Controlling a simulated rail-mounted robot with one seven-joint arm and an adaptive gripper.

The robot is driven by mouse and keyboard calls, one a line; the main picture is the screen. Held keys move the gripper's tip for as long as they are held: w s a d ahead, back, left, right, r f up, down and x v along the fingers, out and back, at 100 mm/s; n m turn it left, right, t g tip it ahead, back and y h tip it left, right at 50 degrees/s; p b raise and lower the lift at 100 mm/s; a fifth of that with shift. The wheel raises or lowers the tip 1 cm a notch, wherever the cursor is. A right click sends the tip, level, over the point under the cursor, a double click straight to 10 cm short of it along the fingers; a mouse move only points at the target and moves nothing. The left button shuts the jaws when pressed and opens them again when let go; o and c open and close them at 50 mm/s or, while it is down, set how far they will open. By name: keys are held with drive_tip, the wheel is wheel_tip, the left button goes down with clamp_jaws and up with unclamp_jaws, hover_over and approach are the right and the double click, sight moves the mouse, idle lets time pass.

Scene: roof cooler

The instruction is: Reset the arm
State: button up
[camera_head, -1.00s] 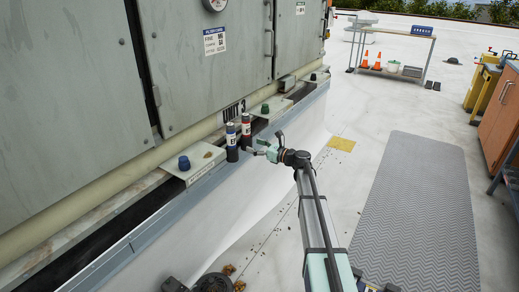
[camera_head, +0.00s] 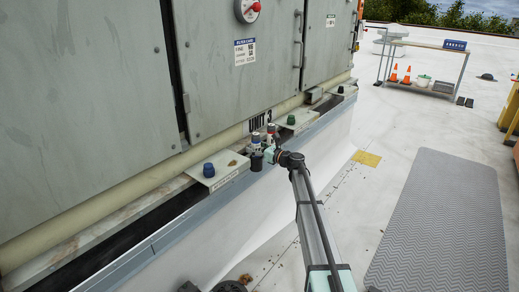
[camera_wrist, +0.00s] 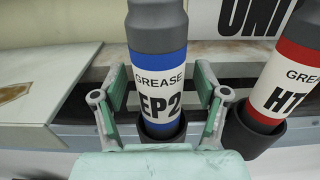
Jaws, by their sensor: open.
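My gripper (camera_wrist: 160,88) is open, with one green-padded finger on each side of the blue-banded grease cartridge (camera_wrist: 158,65). Gaps show between the fingers and the cartridge. The cartridge is labelled GREASE EP2 and stands upright in a dark round holder (camera_wrist: 163,130). To its right a red-banded grease cartridge (camera_wrist: 292,75) stands in its own dark holder (camera_wrist: 252,133). In the head view my gripper (camera_head: 268,154) is at the cartridges on the cooler's ledge and partly hides them.
The grey cooler cabinet (camera_head: 95,80) rises behind the cartridges. A plate with a blue knob (camera_head: 208,170) is to the left, and one with a green knob (camera_head: 291,120) is farther along the ledge. A grey mat (camera_head: 440,215) lies on open roof floor to the right.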

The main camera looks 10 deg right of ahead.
sight(255, 133)
clamp_jaws()
drive_tip(key=shift+r, duration=0.15)
drive_tip(key=shift+r+p, duration=2.9)
drive_tip(key=shift+r, duration=1.25)
drive_tip(key=shift+p+v, duration=0.45)
drive_tip(key=shift+v, duration=2.05)
